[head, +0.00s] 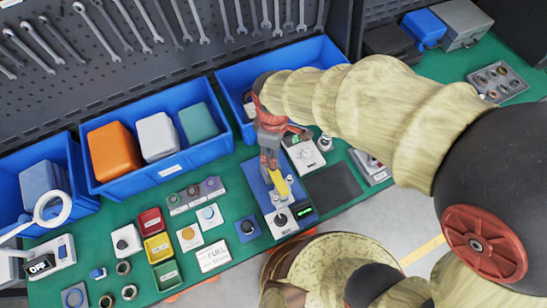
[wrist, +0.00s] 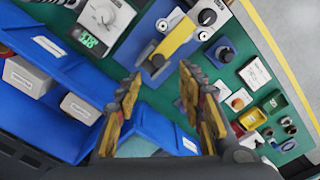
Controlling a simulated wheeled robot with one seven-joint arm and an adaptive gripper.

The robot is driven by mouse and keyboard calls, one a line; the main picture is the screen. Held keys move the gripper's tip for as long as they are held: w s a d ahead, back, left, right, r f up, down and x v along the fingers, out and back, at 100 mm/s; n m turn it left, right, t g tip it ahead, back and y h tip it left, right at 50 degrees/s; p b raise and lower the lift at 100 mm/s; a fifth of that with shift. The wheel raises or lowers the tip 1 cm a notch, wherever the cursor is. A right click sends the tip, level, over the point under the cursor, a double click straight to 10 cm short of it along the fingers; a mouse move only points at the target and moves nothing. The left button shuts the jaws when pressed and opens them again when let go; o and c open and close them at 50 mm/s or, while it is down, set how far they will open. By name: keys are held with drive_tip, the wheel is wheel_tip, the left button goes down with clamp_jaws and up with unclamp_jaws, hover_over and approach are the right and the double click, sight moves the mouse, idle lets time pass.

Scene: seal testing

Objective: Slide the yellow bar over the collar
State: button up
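The yellow bar (head: 280,184) lies on a blue base plate (head: 258,186) on the green bench. In the wrist view the yellow bar (wrist: 175,40) runs diagonally, with a small dark round part at its lower-left end. I cannot tell for sure which round part is the collar. My gripper (head: 268,157) is just behind the bar in the head view and partly covers the fixture. In the wrist view my gripper (wrist: 159,76) has its two fingers well apart, with nothing between them. The bar lies beyond the fingertips, and no contact shows.
A black knob (head: 280,219) on a white block and a green-lit display (head: 303,211) sit in front of the bar. A white dial box (head: 304,153) stands at its right. Blue bins (head: 158,177) line the back left. Small coloured trays (head: 157,247) stand front left.

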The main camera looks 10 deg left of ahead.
drive_tip(key=shift+r, duration=1.3)
